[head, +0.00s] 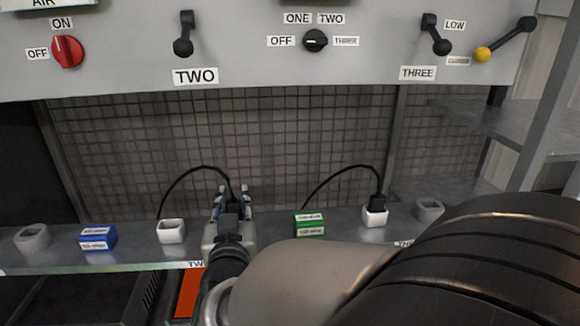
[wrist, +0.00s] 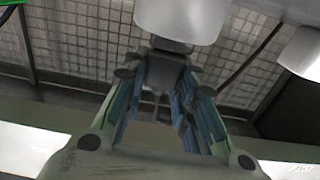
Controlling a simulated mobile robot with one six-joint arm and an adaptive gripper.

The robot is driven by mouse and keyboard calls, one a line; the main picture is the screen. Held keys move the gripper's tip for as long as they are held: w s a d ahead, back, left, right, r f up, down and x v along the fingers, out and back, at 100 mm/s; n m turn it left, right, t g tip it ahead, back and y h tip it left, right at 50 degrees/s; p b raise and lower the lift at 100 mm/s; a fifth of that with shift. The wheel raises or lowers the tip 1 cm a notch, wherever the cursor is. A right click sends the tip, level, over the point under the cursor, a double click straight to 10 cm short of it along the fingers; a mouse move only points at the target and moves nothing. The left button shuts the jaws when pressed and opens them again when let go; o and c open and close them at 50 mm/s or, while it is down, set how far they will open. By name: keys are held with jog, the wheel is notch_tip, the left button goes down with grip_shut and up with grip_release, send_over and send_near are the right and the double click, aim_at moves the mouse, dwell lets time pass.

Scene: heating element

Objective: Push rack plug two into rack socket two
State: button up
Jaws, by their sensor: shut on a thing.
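My gripper (head: 232,198) stands over the shelf in the middle of the head view, its fingers upright. It also shows in the wrist view (wrist: 160,85), with both fingers closed around a dark plug (wrist: 170,62). A black cable (head: 200,168) arcs from behind the left white socket to the gripper. In the wrist view, a white block (wrist: 180,18), seemingly a socket, adjoins the far end of the plug. How deep the plug sits in it cannot be told. In the head view my gripper hides the plug and this block. The shelf label (head: 195,265) reads "TW", partly covered.
A white socket (head: 171,231) and blue box (head: 97,237) stand left of my gripper. A green box (head: 309,224), a white socket with a black plug (head: 376,203) and a grey socket (head: 430,210) stand right. The switch panel (head: 240,60) overhangs above.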

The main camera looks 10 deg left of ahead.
jog(key=shift+f+b, duration=0.6)
jog(key=shift+f, duration=0.1)
jog(key=o, duration=1.1)
jog(key=shift+r, duration=0.1)
jog(key=shift+o, duration=0.2)
jog(key=v, duration=1.2)
